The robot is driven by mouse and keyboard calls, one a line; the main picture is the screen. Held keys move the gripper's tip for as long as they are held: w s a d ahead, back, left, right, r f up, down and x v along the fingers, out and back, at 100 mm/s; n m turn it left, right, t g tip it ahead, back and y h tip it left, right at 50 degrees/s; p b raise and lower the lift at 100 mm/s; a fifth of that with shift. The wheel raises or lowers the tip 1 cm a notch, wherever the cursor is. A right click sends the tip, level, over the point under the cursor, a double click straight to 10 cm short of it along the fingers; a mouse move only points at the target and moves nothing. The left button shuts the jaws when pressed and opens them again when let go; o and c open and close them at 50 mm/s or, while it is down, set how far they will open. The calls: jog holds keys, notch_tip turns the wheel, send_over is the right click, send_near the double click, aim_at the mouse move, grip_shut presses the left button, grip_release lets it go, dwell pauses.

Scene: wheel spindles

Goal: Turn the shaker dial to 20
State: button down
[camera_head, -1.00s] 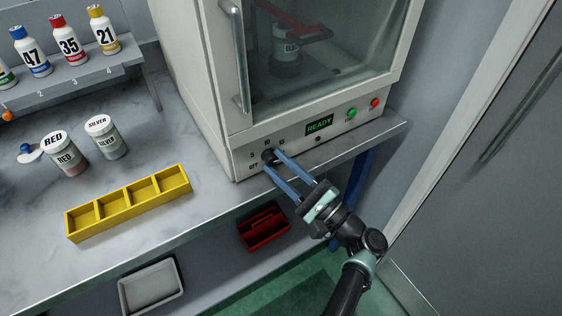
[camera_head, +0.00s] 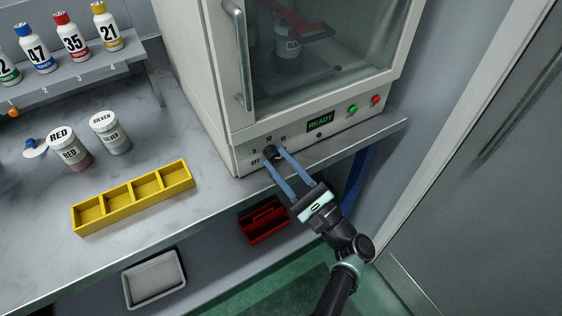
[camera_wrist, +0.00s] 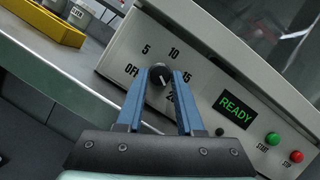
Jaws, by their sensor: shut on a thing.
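The shaker dial (camera_wrist: 159,75) is a small black knob on the front panel of the shaker cabinet (camera_head: 330,133). It also shows in the head view (camera_head: 269,153). The labels OFF, 5, 10, 15 and 20 ring it, with 20 partly hidden between my fingers. A pale mark on the knob appears to point down and right in the wrist view, roughly toward the 20 side; its exact setting is hard to tell. My gripper (camera_wrist: 163,78) has its two blue fingers on either side of the dial and is shut on it.
A green READY display (camera_wrist: 236,106), a green start button (camera_wrist: 272,139) and a red stop button (camera_wrist: 296,156) are right of the dial. A yellow divided tray (camera_head: 131,197) and paint jars stand on the bench at left. A red caddy (camera_head: 264,222) is below the bench edge.

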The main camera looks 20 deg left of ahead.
jog(key=shift+a+r, duration=0.1)
jog(key=c, duration=0.6)
grip_release()
jog(key=shift+o, duration=0.2)
jog(key=b+v, duration=0.2)
jog(key=v, duration=1.1)
